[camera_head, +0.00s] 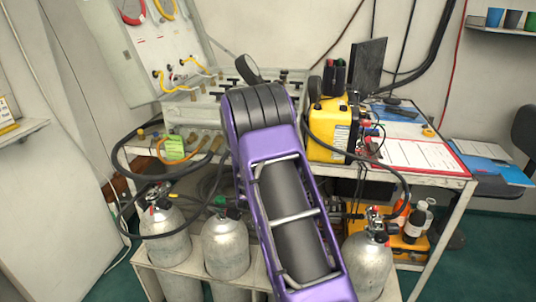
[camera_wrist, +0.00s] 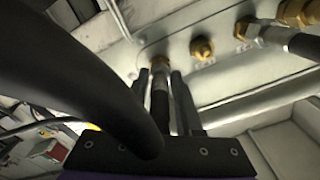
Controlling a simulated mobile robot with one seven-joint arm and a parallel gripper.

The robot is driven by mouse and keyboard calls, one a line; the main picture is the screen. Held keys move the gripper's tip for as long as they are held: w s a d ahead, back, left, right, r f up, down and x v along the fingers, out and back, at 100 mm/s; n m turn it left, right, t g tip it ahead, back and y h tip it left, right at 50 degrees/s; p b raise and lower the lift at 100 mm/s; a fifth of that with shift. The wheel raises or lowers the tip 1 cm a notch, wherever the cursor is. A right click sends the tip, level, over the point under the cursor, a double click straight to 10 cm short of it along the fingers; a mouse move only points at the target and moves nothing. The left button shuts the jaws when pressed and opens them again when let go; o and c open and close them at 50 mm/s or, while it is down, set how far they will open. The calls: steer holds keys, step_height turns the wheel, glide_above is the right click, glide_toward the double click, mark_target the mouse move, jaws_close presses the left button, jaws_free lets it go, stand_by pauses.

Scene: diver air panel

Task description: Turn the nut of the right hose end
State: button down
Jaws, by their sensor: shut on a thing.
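My gripper (camera_wrist: 161,88) shows in the wrist view, with its two dark fingers closed on either side of a hose end (camera_wrist: 160,78). The hose end points at a brass fitting on the pale panel face (camera_wrist: 225,75); its nut is partly hidden between the fingers, and I cannot tell how far it is seated. A thick black hose (camera_wrist: 70,75) crosses close in front of the camera. In the head view, my purple arm hides the gripper and the held hose end.
In the wrist view, a bare brass fitting (camera_wrist: 202,48) and another hose end (camera_wrist: 268,34) on a fitting sit to the right. In the head view, a yellow case (camera_head: 327,130) stands right of my arm, and grey cylinders (camera_head: 225,245) stand below the bench.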

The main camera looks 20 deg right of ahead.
steer(key=c, duration=0.6)
jaws_free()
steer(key=v, duration=1.7)
steer(key=shift+s+a, duration=0.1)
steer(key=shift+s, duration=0.05)
